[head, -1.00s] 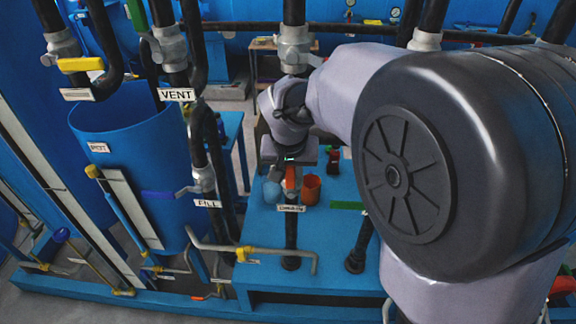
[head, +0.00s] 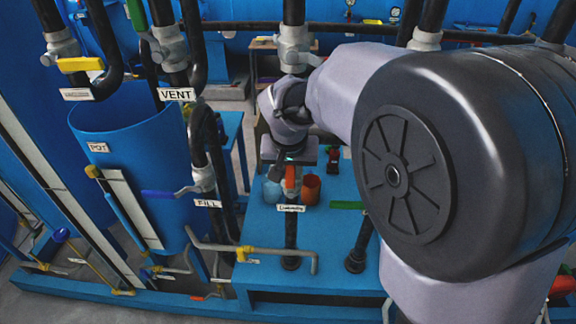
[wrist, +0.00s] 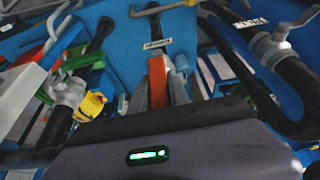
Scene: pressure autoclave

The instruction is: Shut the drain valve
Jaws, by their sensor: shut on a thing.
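An orange-red lever handle (head: 290,180) stands upright on a dark vertical pipe (head: 291,235) above the blue platform. A small white label (head: 291,208) sits just below it; its text is too small to read surely, so I cannot confirm that this is the drain valve. My gripper (head: 289,170) reaches down over the handle. In the wrist view the orange handle (wrist: 157,82) stands between the two grey fingers of my gripper (wrist: 160,88), which is shut on it. The valve body is mostly hidden by the gripper.
An orange cup (head: 312,187) and a blue container (head: 272,191) stand close to the handle. A green lever (head: 348,205) is to the right.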

